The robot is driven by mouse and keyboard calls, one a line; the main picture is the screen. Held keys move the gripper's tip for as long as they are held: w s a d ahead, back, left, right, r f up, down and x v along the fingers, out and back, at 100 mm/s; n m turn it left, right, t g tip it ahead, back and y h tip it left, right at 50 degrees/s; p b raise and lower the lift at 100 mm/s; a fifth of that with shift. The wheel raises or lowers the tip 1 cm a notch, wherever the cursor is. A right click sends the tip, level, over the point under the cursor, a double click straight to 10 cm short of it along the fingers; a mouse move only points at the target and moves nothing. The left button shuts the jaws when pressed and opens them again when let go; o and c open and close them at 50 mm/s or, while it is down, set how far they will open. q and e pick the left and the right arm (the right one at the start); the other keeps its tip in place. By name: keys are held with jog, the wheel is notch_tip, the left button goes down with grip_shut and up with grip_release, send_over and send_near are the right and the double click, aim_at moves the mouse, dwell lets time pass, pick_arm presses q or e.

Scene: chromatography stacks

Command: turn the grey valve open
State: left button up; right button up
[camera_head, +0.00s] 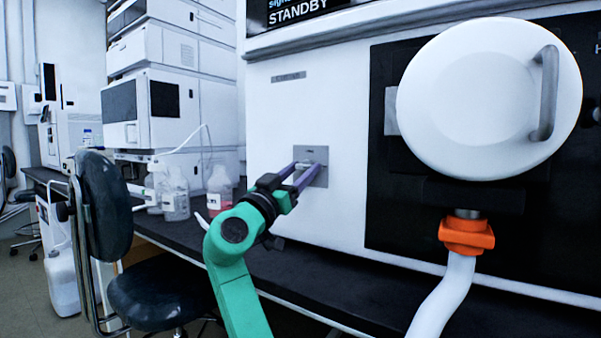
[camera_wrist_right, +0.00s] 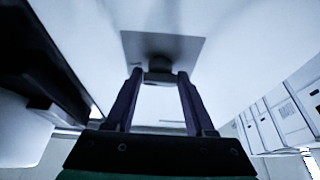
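The grey valve (camera_wrist_right: 158,69) sticks out from a square grey plate (camera_head: 313,180) on the white front panel of a large instrument. My right gripper (camera_head: 308,170), on the green arm, has its purple fingers at the valve. In the right wrist view the two fingertips (camera_wrist_right: 159,77) stand apart, one on each side of the valve. The gap between them looks nearly filled by it. I cannot tell whether the fingers press on it. The valve's turn angle is partly hidden by the fingers. My left gripper is not in view.
A round white lid with a handle (camera_head: 485,95) and an orange fitting (camera_head: 466,235) with a white hose stand right of the panel. Bottles (camera_head: 175,195) stand on the dark bench at left. A dark chair (camera_head: 160,290) stands in front. Stacked instruments (camera_head: 160,110) rise behind.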

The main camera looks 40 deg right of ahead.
jog(key=shift+o, duration=1.2)
jog(key=v, duration=1.4)
jog(key=shift+a, duration=0.3)
jog(key=shift+s+f, duration=0.1)
